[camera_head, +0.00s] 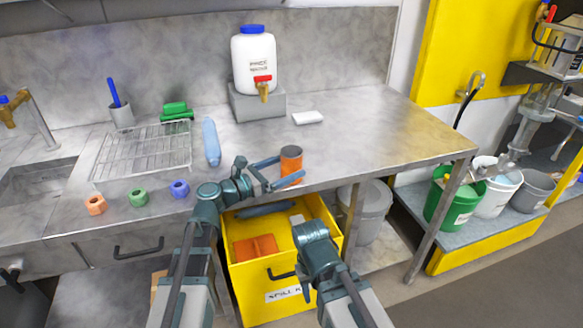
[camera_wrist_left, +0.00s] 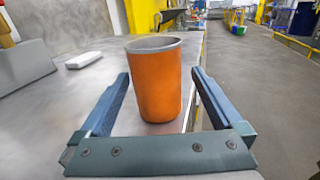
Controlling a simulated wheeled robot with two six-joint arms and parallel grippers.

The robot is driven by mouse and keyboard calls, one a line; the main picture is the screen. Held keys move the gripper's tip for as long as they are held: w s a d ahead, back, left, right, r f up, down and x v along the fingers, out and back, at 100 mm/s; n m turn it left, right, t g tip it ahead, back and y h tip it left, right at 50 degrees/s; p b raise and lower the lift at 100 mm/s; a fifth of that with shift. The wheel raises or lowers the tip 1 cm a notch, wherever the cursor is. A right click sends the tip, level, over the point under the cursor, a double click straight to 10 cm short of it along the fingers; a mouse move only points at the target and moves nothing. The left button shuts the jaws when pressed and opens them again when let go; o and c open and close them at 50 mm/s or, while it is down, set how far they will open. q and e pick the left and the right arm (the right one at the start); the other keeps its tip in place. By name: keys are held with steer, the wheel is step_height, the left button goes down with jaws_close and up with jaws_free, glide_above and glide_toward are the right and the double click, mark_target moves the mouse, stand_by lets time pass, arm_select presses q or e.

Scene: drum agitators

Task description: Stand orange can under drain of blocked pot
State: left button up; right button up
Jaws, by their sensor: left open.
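The orange can (camera_head: 291,167) stands upright on the steel table near its front edge. It has a grey rim and open top, and it fills the middle of the left wrist view (camera_wrist_left: 155,85). My left gripper (camera_head: 288,168) is open, with one finger on each side of the can. In the left wrist view a gap shows between the can and each finger. A steel machine with a drain pipe (camera_head: 515,145) stands at the far right; I cannot tell whether it is the blocked pot. Only part of my right arm shows, and its gripper is not visible.
A green bucket (camera_head: 452,200), a white bucket (camera_head: 497,188) and a grey bucket (camera_head: 534,190) stand on a low yellow-edged platform below the machine. A white jug (camera_head: 254,62) stands on a grey block.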

arm_select(q)
steer(key=x, duration=0.5)
steer(key=shift+w+a+f, duration=0.1)
steer(key=shift+w+f, duration=0.15)
steer(key=c, duration=1.4)
steer(key=shift+r, duration=0.15)
